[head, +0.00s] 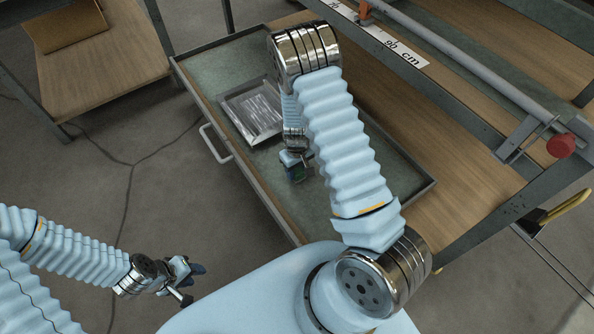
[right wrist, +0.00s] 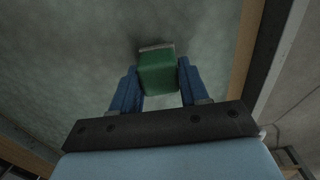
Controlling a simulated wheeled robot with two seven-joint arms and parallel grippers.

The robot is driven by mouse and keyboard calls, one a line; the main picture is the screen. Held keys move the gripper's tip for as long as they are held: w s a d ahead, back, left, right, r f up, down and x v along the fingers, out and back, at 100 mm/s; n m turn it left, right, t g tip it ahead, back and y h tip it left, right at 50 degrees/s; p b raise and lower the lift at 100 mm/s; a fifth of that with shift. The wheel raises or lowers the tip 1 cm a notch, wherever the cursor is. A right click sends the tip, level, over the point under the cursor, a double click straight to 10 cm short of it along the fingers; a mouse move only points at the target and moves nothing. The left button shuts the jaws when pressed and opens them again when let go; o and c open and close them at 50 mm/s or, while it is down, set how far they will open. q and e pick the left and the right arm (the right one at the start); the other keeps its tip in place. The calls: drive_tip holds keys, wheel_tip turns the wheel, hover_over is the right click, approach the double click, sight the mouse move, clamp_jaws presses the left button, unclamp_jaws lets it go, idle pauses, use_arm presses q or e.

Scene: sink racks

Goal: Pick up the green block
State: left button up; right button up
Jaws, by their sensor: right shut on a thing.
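The green block (right wrist: 158,74) sits between the two blue fingers of my right gripper (right wrist: 158,82) in the right wrist view. The right gripper is shut on it. In the head view my right gripper (head: 299,172) reaches down into the open drawer (head: 335,195), and only a small dark green bit of the block shows there. I cannot tell whether the block touches the drawer floor. My left gripper (head: 192,284) is open and empty, over the floor at lower left, outside the drawer.
A grey tray (head: 228,104) with clear contents lies in the drawer beside my right arm. The drawer has raised walls and a front handle (head: 213,143). A wooden shelf (head: 95,75) stands at upper left. A bench with a ruler (head: 390,42) is at upper right.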

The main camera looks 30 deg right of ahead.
wheel_tip(320, 180, up, 3)
drive_tip(key=shift+a+f, duration=0.1)
drive_tip(key=s+a+r+p, duration=0.1)
drive_tip(key=s+a+r, duration=0.1)
drive_tip(key=a+r, duration=0.2)
drive_tip(key=s+a+r+p, duration=0.1)
drive_tip(key=s+a+r, duration=0.1)
drive_tip(key=a+r, duration=0.3)
drive_tip(key=a, duration=0.4)
drive_tip(key=shift+s+r, duration=0.25)
drive_tip(key=shift+s, duration=0.05)
